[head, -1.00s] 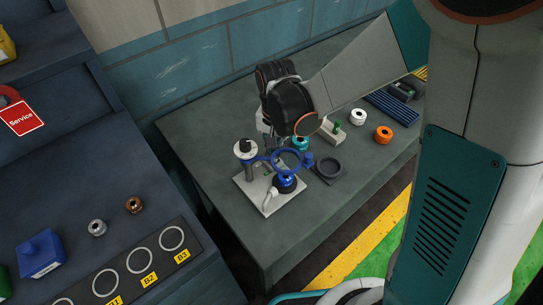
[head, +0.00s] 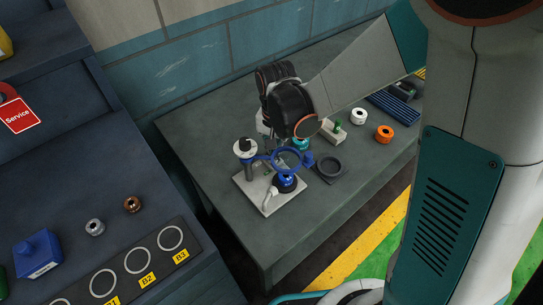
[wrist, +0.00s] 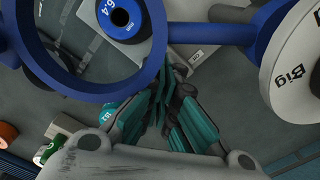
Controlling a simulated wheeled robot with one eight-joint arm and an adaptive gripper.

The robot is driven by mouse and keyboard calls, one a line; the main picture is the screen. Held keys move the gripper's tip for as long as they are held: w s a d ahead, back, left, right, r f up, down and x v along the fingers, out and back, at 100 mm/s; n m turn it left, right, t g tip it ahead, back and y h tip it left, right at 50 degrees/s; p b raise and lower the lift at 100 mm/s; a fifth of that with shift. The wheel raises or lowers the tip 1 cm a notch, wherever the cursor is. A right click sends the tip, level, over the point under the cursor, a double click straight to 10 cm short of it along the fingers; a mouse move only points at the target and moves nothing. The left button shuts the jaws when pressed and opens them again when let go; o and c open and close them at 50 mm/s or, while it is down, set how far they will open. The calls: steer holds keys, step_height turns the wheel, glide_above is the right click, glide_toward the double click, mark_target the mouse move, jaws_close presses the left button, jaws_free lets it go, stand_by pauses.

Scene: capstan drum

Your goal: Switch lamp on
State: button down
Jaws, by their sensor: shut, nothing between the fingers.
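A stand with a white base plate (head: 247,194) is on the grey bench. Its post has a round white cap (head: 245,147), marked "Big" in the wrist view (wrist: 297,72). A blue ring (head: 275,163) on a blue arm is held above the plate; it fills the upper left of the wrist view (wrist: 38,55). A blue spool (head: 285,185) sits below the ring. A small white lever (head: 269,199) is at the plate's front. I cannot tell which part switches the lamp. My gripper (wrist: 170,85) is shut and empty near the blue ring; contact cannot be told.
A grey round part (head: 330,166), a white ring (head: 358,117), an orange ring (head: 385,132) and a blue ribbed tray (head: 393,106) are to the right. A darker bench at left has a panel (head: 150,262) with round holes and a blue box (head: 39,254). The bench's front is clear.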

steer(key=shift+f+b, duration=0.4)
steer(key=shift+f, duration=0.15)
steer(key=shift+r, duration=0.1)
steer(key=shift+r+p, duration=2.45)
steer(key=shift+r, duration=1)
